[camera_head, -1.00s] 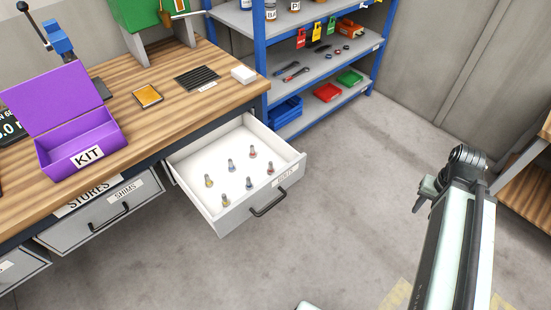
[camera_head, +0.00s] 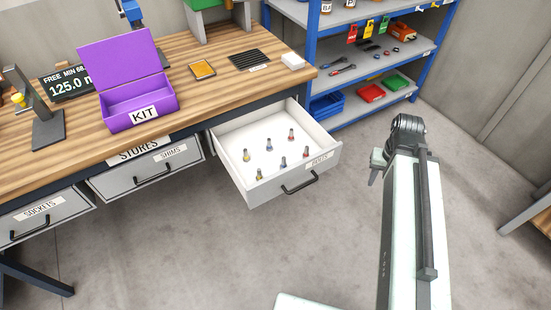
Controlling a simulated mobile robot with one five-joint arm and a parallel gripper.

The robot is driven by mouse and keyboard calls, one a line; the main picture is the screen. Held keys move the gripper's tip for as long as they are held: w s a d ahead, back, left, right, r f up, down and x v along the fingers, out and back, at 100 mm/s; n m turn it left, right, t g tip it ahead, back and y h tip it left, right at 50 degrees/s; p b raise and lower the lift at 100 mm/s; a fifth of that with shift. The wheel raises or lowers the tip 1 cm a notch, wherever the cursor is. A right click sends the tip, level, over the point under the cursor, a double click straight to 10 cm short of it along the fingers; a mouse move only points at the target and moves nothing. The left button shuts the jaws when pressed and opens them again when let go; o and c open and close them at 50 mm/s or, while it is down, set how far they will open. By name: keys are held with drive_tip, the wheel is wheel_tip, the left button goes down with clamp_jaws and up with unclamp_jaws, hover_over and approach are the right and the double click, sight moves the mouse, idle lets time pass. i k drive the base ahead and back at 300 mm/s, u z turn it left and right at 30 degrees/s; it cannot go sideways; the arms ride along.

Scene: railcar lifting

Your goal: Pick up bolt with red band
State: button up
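Several small bolts stand upright in the open white drawer labelled BOLTS (camera_head: 245,194). One bolt with a red band (camera_head: 291,135) is at the back right of the group. Another at the right (camera_head: 306,152) also looks reddish. The others show yellow bands (camera_head: 246,156) or bluish bands (camera_head: 269,145). My arm rises at the right, apart from the drawer. A small grey part at its end, which looks like my gripper (camera_head: 376,166), is mostly hidden behind the arm, so its fingers cannot be made out.
An open purple KIT box (camera_head: 128,118) stands on the wooden workbench (camera_head: 215,95) above the drawers. The shut SHIMS drawer (camera_head: 145,176) is left of the open one. A blue-framed shelf (camera_head: 385,65) stands behind. The grey floor in front of the drawer is clear.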

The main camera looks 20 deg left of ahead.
sight(305, 154)
drive_tip(key=u, duration=2.55)
drive_tip(key=i, duration=1.05)
